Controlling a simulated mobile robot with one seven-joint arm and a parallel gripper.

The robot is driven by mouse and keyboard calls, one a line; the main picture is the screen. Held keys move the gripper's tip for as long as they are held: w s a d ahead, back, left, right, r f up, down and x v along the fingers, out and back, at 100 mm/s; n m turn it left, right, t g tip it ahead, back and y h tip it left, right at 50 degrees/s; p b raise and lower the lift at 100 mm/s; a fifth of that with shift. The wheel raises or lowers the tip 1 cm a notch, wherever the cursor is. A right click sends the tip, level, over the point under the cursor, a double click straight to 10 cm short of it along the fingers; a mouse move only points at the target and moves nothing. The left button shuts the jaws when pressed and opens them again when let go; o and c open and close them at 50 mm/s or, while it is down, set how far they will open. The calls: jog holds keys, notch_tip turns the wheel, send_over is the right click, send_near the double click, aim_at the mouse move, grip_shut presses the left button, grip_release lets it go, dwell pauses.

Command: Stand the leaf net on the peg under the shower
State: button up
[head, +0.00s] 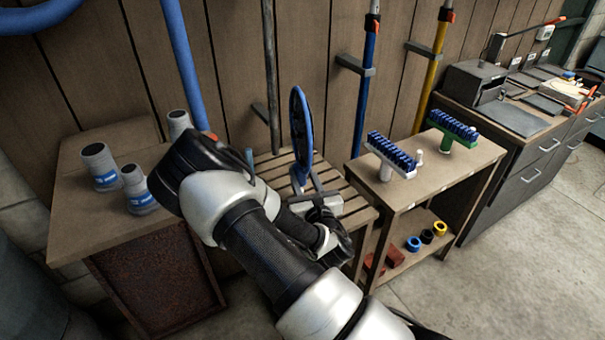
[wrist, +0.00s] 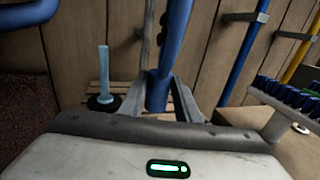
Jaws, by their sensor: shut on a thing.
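The leaf net (head: 301,125) has a blue rim and dark mesh, and stands upright in the head view, seen nearly edge-on. My gripper (head: 311,188) is shut on its blue lower part, which shows between the two fingers in the wrist view (wrist: 158,90). The net is over the slatted bench (head: 268,167); whether its lower end touches the slats is hidden. A light blue peg (wrist: 104,75) on a dark round base stands to the left of the fingers, apart from the net.
A blue pipe (head: 181,55) runs up the wooden wall above the bench. White tubs (head: 99,166) stand on the left cabinet. A shelf table (head: 432,178) with a blue-bristled brush (head: 391,153) and a green brush (head: 453,124) stands close on the right. Poles hang in wall brackets behind.

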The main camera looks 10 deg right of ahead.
aim_at(302, 186)
jog(key=shift+f+b, duration=0.5)
jog(key=shift+f, duration=0.2)
dwell(1.0)
jog(key=shift+f+b, duration=0.4)
jog(key=shift+b, duration=0.2)
jog(key=shift+f, duration=0.15)
jog(key=shift+f+b, duration=0.95)
jog(key=shift+b, duration=0.05)
jog(key=shift+f+b, duration=0.8)
jog(key=shift+f, duration=0.1)
